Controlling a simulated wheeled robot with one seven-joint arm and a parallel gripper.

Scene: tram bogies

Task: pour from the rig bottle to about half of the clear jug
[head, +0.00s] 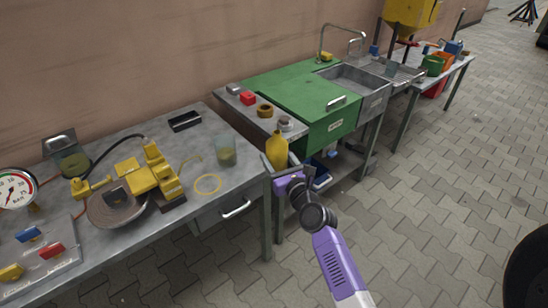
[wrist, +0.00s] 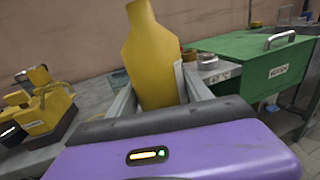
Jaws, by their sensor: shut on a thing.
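The rig bottle (head: 277,150) is yellow with a narrow neck. My gripper (head: 286,174) is shut on its lower part and holds it nearly upright, by the right edge of the grey bench. I cannot make out the jug in the wrist view.
A yellow ring (head: 208,184) lies on the grey bench (head: 215,207) in front of the jug. A yellow machine (head: 150,176) stands left of it. A green cabinet (head: 300,95) with a sink (head: 352,78) is behind right. Small parts, including a red block (head: 247,98), lie near the cabinet.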

